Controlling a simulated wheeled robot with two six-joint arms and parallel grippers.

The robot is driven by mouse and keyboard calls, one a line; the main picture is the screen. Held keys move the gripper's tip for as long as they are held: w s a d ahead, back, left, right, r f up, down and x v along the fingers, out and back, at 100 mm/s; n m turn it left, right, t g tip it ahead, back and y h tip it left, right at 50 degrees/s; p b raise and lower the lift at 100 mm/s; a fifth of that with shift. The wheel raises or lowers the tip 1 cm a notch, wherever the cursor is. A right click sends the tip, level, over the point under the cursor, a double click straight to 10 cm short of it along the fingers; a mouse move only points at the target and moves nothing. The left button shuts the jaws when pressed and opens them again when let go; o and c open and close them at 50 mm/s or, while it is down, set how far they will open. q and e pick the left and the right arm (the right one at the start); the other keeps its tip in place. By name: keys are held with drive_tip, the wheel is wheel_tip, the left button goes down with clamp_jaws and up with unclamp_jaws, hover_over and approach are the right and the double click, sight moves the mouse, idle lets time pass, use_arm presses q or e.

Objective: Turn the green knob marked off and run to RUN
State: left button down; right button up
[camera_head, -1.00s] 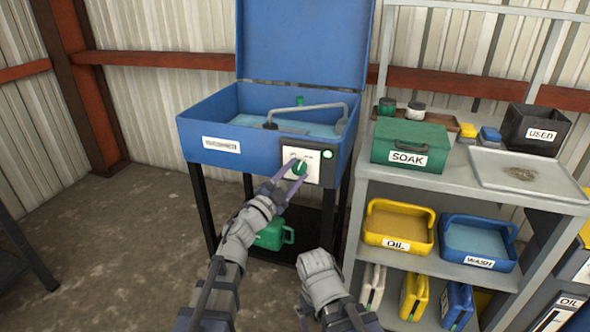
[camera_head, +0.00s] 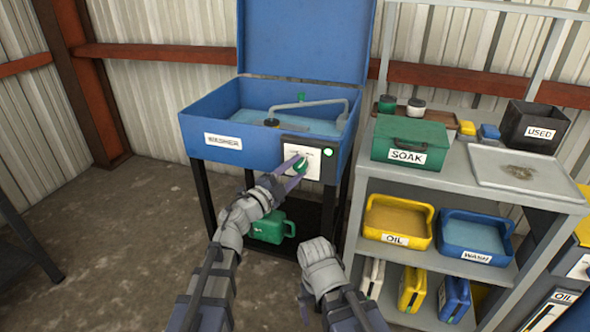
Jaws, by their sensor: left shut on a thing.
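The green knob (camera_head: 300,164) sits on a white plate (camera_head: 290,150) on the front of the blue parts washer, right of its label. The small marks on the plate are too small to read. My left gripper (camera_head: 296,170) is shut on the knob, with a purple finger on each side. The fingers partly cover the knob, so its exact pointing is hard to tell.
The washer (camera_head: 205,130) has its lid up and a grey spout over its basin. A green jug (camera_head: 268,228) stands on its lower shelf. A grey shelf unit (camera_head: 450,185) with bins and a green SOAK box (camera_head: 410,165) stands close on the right.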

use_arm(q)
drive_tip(key=shift+c, duration=1.7)
unclamp_jaws()
drive_tip(key=b+v, duration=0.1)
drive_tip(key=v, duration=0.6)
drive_tip(key=shift+s+a, duration=0.2)
drive_tip(key=shift+s, duration=0.1)
drive_tip(key=p+x, duration=0.1)
drive_tip(key=x, duration=0.6)
drive_tip(key=shift+w+d, duration=0.2)
drive_tip(key=shift+w, duration=0.1)
